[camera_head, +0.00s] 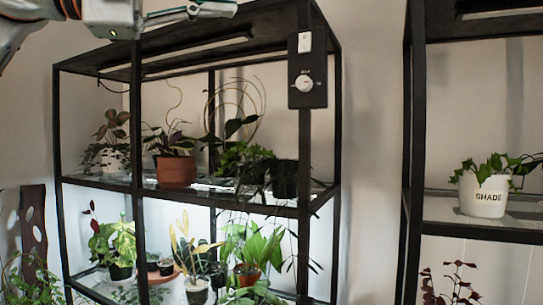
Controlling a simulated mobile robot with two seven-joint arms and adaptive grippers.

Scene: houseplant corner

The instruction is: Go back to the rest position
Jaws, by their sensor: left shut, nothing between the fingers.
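My left arm comes in at the top left, white and grey. My left gripper (190,14) points to the right in front of the upper part of the black shelf frame (138,130). Its fingers are together with nothing between them. It is apart from the plants below it. My right gripper is not in view.
A control box (307,84) with a dial and switch is fixed to the shelf's front post. A terracotta pot (176,170) and other plants stand on the shelves. A white pot marked SHADE (483,196) stands on the right shelf. Bare wall (372,120) shows between the shelf units.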

